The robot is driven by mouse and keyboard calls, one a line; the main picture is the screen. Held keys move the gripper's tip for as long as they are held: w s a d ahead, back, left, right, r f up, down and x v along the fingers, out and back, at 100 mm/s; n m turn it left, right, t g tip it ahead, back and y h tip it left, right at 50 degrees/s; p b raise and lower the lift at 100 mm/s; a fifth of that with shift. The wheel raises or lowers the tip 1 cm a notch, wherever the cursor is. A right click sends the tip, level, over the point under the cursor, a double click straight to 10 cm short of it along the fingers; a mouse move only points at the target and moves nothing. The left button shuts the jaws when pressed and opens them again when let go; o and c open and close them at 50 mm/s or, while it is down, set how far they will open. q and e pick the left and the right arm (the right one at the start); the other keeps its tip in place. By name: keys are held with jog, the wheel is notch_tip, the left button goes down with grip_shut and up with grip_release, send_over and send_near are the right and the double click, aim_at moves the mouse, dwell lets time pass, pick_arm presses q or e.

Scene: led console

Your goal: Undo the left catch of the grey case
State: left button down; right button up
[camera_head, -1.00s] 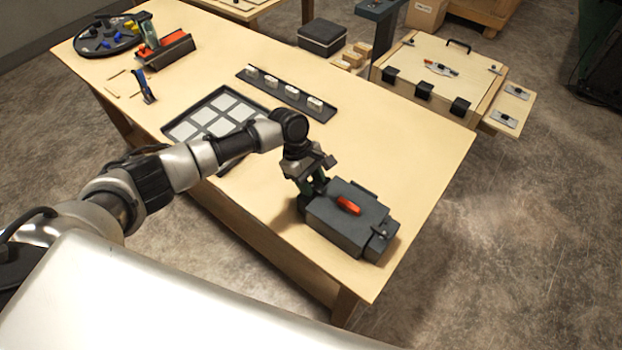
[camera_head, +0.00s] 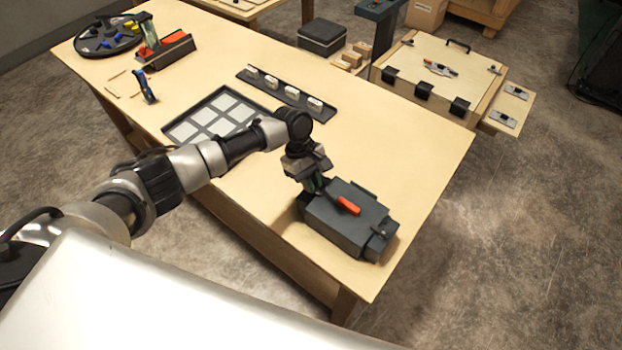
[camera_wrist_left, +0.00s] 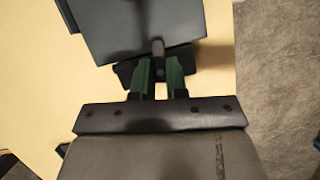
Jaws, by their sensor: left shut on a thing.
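The dark grey case (camera_head: 343,227) lies on the wooden table near its front right corner, with a red handle (camera_head: 348,205) on top. It also shows in the left wrist view (camera_wrist_left: 140,28), at the top. My left gripper (camera_head: 313,187) is at the case's left end, pointing down. In the left wrist view its green-sided fingers (camera_wrist_left: 160,76) are close together, shut on the left catch (camera_wrist_left: 158,48), a small dark lever at the case's edge. The fingers hide part of the catch, so I cannot tell its exact position. My right gripper is not in view.
A tray of pale squares (camera_head: 178,131) and a dark rail with several white pieces (camera_head: 318,116) lie behind the arm. A wooden box with black latches (camera_head: 440,62) stands beyond the table. The table's right part is clear.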

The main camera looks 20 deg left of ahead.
pick_arm(q)
jog(key=m+g+y, duration=0.1)
jog(key=m, duration=0.2)
jog(key=shift+d+m+p, duration=0.15)
jog(key=shift+m+p, duration=0.15)
jog(key=shift+p, duration=0.05)
jog(key=m+g+y, duration=0.1)
jog(key=m, duration=0.2)
jog(key=shift+m, duration=0.3)
jog(key=m+y, duration=0.1)
jog(key=m, duration=0.2)
jog(key=shift+w+d+m+y+p, duration=0.1)
jog(key=shift+m+y+p, duration=0.2)
jog(key=shift+m+y, duration=0.6)
jog(key=shift+m, duration=1.1)
jog(key=c, duration=1.1)
grip_release()
jog(key=shift+c, duration=0.2)
jog(key=shift+r, duration=0.1)
